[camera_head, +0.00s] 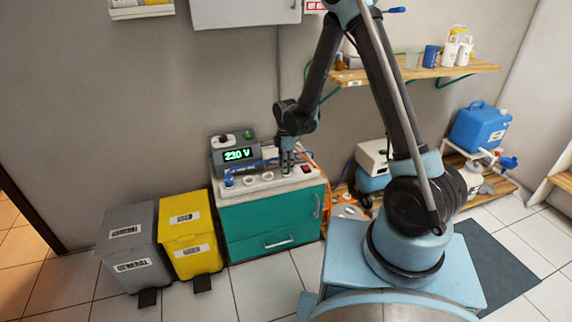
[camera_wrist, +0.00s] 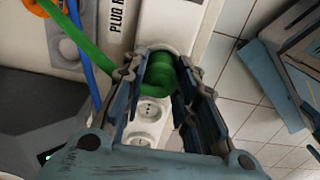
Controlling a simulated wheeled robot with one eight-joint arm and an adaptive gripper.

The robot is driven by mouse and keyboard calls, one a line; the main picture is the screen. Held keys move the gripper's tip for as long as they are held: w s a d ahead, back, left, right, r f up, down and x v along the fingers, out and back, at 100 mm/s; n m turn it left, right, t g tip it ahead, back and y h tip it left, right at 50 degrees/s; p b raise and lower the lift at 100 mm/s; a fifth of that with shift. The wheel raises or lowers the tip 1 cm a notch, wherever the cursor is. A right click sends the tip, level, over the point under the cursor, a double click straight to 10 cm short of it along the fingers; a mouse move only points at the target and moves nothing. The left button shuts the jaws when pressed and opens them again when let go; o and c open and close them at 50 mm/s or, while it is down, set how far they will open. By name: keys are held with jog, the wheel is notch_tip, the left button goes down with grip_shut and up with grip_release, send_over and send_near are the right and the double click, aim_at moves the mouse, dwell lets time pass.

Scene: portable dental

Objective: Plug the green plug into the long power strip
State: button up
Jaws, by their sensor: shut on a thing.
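My gripper (camera_head: 286,168) points down over the right part of the long white power strip (camera_head: 240,188) on the teal cabinet. In the wrist view its fingers (camera_wrist: 163,95) are shut on the green plug (camera_wrist: 161,74), with the green cable (camera_wrist: 88,50) running off to the upper left. The plug is in line with the strip's row of sockets, over or in one at the strip's end. I cannot tell how deep it sits. Bare sockets (camera_wrist: 151,111) show beside it. A blue plug (camera_head: 229,180) stands at the strip's left end.
A grey unit reading 230 V (camera_head: 238,155) stands behind the strip. A blue cable (camera_wrist: 90,62) and an orange cable (camera_wrist: 36,8) run close by. Yellow (camera_head: 190,236) and grey (camera_head: 133,250) bins stand left of the teal cabinet (camera_head: 265,222). A wooden shelf (camera_head: 425,72) is at upper right.

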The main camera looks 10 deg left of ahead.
jog(key=shift+f, duration=0.2)
jog(key=o, duration=1.2)
jog(key=shift+c, duration=0.2)
notch_tip(320, 180, up, 12)
jog(key=d+r+m, duration=0.6)
jog(key=d+r, duration=0.3)
jog(key=d, duration=0.4)
jog(key=s+d+r+m+t, duration=0.1)
jog(key=s+d+r+m, duration=0.15)
jog(key=d, duration=0.35)
jog(key=s+d+r+m, duration=0.2)
jog(key=s+d+m, duration=0.1)
jog(key=d, duration=0.3)
jog(key=s+d+f+m, duration=0.2)
jog(key=s+d+m, duration=0.4)
jog(key=s, duration=0.3)
jog(key=s+d+f+m+t, duration=0.1)
jog(key=s+d+f+m, duration=0.1)
jog(key=s+d+m, duration=0.4)
jog(key=s+d, duration=0.2)
jog(key=d, duration=0.1)
jog(key=shift+s+d+m, duration=0.25)
jog(key=shift+s+m, duration=0.1)
jog(key=shift+s, duration=0.05)
